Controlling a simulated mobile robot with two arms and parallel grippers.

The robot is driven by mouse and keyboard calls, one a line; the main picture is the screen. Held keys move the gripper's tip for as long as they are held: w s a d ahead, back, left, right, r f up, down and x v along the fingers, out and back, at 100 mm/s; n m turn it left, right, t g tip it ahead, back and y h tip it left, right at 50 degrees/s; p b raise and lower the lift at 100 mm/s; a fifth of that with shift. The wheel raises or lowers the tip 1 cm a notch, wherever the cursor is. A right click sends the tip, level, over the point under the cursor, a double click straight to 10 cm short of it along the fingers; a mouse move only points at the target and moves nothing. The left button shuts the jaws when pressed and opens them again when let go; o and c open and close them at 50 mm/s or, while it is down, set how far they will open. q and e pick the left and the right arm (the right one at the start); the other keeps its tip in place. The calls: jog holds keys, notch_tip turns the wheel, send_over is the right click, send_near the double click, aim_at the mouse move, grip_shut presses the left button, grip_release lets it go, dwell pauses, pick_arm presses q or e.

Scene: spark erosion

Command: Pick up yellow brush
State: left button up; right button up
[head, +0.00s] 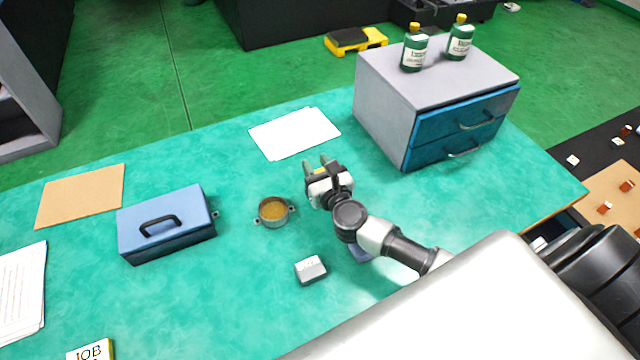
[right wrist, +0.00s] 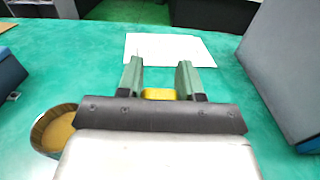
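The yellow brush (right wrist: 158,94) shows only as a small yellow piece between the two fingers of my right gripper (right wrist: 160,75) in the right wrist view. It fills most of the gap near the finger roots, and the rest is hidden by the gripper. My left gripper is not in view.
A round pot (head: 273,211) stands just left of my right gripper, with a small white box (head: 310,269) in front. White paper (head: 294,133) lies behind. A blue toolbox (head: 167,228) is further left, and a drawer cabinet (head: 383,118) is to the right.

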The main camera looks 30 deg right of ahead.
jog(key=shift+c, duration=0.8)
jog(key=shift+r, duration=0.1)
jog(key=s+d+r+p, duration=0.2)
jog(key=s+d+r, duration=0.5)
jog(key=d+r, duration=0.2)
jog(key=shift+s+r, duration=0.3)
jog(key=shift+r, duration=0.6)
jog(key=s+a, duration=0.4)
jog(key=a, duration=0.3)
jog(key=s+a+y, duration=0.1)
jog(key=s+a, duration=0.3)
jog(key=a, duration=0.4)
jog(key=shift+s+a+n, duration=0.15)
jog(key=shift+s+n, duration=0.05)
jog(key=shift+n, duration=0.1)
dwell(1.4)
